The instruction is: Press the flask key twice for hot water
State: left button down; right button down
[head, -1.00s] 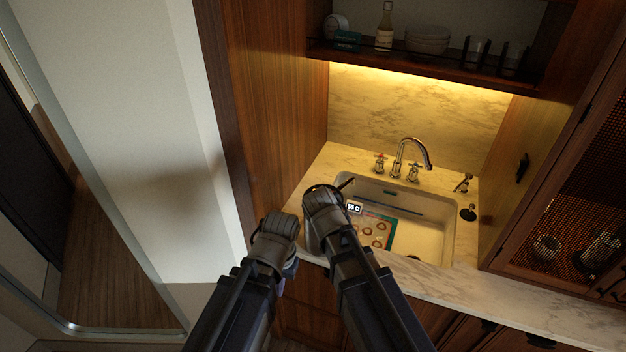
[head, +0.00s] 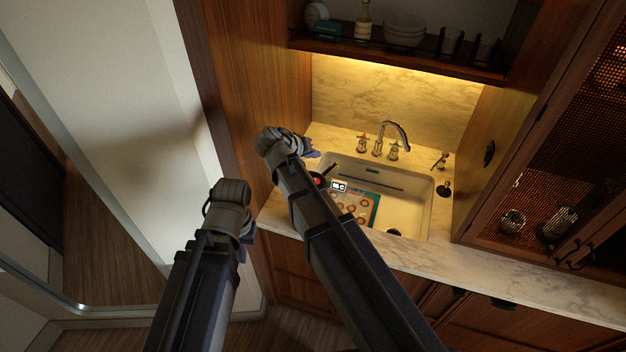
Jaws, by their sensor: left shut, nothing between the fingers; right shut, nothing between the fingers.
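The flask is mostly hidden behind my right arm. A red spot (head: 318,180), perhaps its key, and a small white temperature display (head: 339,187) show beside the arm, at the left end of the sink. My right gripper (head: 313,154) is shut and empty over the counter's left part, up and left of the red spot and apart from it in the picture. Its fingertips are small and partly covered by the wrist. My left gripper (head: 244,247) is shut and empty, lower left in front of the counter, mostly behind its own wrist.
The white sink (head: 415,210) holds a patterned board or packet (head: 362,207). A tap (head: 397,130) stands behind it. Wooden side walls and a shelf (head: 400,52) with a bottle and bowls enclose the niche. The marble counter (head: 500,280) is clear at right.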

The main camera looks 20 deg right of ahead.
jog(key=shift+f, duration=0.1)
jog(key=b, duration=0.9)
send_near(318, 179)
jog(key=x, duration=0.3)
jog(key=r+x, duration=0.1)
jog(key=x, duration=0.1)
jog(key=shift+w+d+f, duration=0.2)
jog(key=shift+w+d, duration=0.1)
jog(key=shift+d, duration=0.15)
jog(key=shift+f, duration=0.1)
dwell(0.8)
jog(key=shift+f+b, duration=0.25)
jog(key=shift+b, duration=0.1)
jog(key=shift+f+b, duration=0.35)
jog(key=shift+f, duration=0.05)
dwell(0.5)
jog(key=shift+r, duration=0.2)
jog(key=shift+r+p, duration=0.65)
jog(key=shift+p, duration=0.15)
